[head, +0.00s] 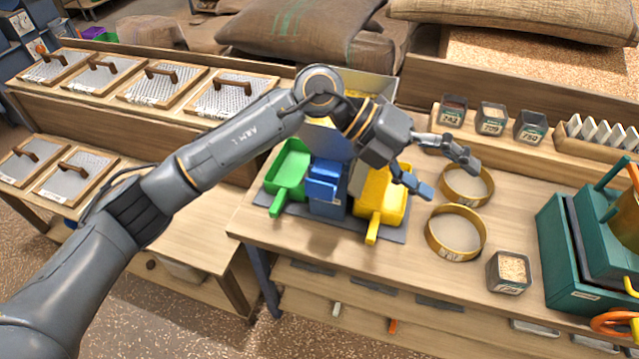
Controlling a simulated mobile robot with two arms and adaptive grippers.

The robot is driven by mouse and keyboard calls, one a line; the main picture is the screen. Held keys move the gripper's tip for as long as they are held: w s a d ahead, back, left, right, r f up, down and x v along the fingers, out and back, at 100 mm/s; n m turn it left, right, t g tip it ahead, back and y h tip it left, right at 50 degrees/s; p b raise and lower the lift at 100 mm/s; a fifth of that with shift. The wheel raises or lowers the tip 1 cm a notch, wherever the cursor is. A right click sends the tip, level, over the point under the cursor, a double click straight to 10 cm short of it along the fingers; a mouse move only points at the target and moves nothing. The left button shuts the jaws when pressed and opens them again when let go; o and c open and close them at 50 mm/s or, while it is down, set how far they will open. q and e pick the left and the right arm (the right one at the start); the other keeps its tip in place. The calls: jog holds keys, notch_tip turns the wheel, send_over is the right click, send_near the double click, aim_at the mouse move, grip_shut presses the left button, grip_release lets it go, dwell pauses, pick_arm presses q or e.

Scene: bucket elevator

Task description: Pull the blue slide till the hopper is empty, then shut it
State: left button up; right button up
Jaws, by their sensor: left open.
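A blue part (326,192), which looks like the blue slide, sits between a green scoop-shaped part (288,178) and a yellow one (376,200) on a dark base on the workbench. A pale box (368,84), perhaps the hopper, shows behind my arm. My left gripper (448,178) is open and empty, to the right of the blue and yellow parts. It hangs above the bench near the upper brass ring. My right gripper is not in view.
Two brass rings (456,233) and a grain-filled cup (509,271) stand on the bench (400,275). A teal machine (585,245) stands at the right. Small labelled cups (491,118) line the back shelf. Framed screens (160,85) lie at the left. The bench front is mostly clear.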

pick_arm(q)
jog(key=w+a+f+t+y, duration=0.3)
jog(key=w+a+f+y, duration=0.1)
jog(key=w+a+y, duration=0.3)
notch_tip(320, 180, up, 2)
jog(key=r+n+t+y, duration=0.1)
jog(key=n+t+y, duration=0.1)
jog(key=y, duration=0.3)
send_over(319, 182)
notch_tip(319, 182, down, 13)
jog(key=p, duration=0.4)
jog(key=shift+f, duration=0.6)
